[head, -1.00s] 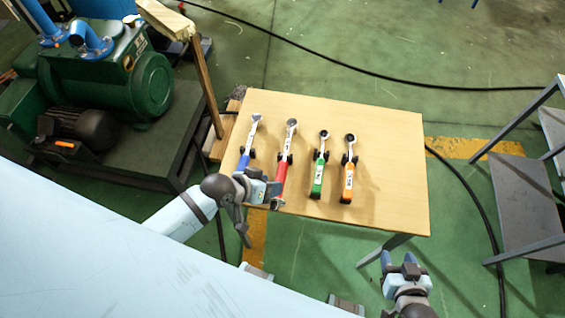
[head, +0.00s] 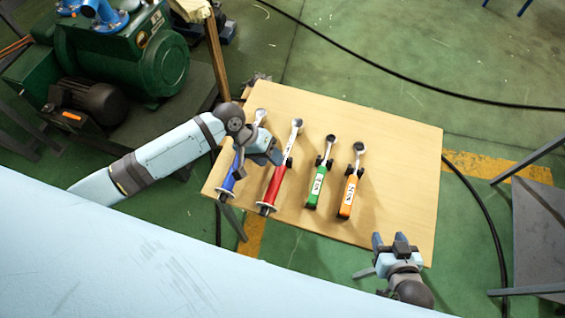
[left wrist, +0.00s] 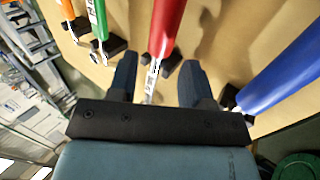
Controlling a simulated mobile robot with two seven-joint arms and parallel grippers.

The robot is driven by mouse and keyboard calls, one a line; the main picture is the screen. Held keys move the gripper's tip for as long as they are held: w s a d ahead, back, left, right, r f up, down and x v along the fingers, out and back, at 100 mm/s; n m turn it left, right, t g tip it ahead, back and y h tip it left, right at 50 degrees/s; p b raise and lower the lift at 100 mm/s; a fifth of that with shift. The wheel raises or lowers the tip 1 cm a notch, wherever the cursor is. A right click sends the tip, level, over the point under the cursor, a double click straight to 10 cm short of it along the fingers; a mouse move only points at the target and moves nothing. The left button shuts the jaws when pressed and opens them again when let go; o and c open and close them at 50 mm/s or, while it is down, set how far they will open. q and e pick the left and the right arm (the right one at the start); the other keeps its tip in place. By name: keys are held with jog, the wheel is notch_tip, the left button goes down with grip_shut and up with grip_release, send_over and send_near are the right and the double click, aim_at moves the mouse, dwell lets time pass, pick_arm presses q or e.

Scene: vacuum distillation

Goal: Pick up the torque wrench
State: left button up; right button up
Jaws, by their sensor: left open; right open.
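Several wrenches lie side by side on a wooden table: a blue-handled wrench (head: 229,183), a red-handled wrench (head: 275,186), a green-handled wrench (head: 318,183) and an orange-handled wrench (head: 348,194). Their ratchet heads point to the far edge. My left gripper (head: 274,153) is open above the table, by the red wrench and partly over the blue one. In the left wrist view the red wrench (left wrist: 165,28) shows between the open fingers (left wrist: 158,82), not gripped; the blue handle (left wrist: 285,70) is to the right. My right gripper (head: 390,242) is open at the table's near right edge, empty.
The wooden table (head: 405,165) is clear to the right of the orange wrench. A green vacuum pump (head: 130,55) stands at the back left, with a wooden post (head: 215,55) between it and the table. A grey metal rack (head: 540,225) stands at right.

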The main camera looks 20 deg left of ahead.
aim_at(280, 171)
pick_arm(q)
jog(key=shift+s+x, duration=0.1)
jog(key=shift+x, duration=1.45)
jog(key=shift+s+x, duration=0.15)
jog(key=shift+x, duration=1.35)
jog(key=shift+a, duration=0.1)
grip_shut()
jog(key=shift+w, duration=0.1)
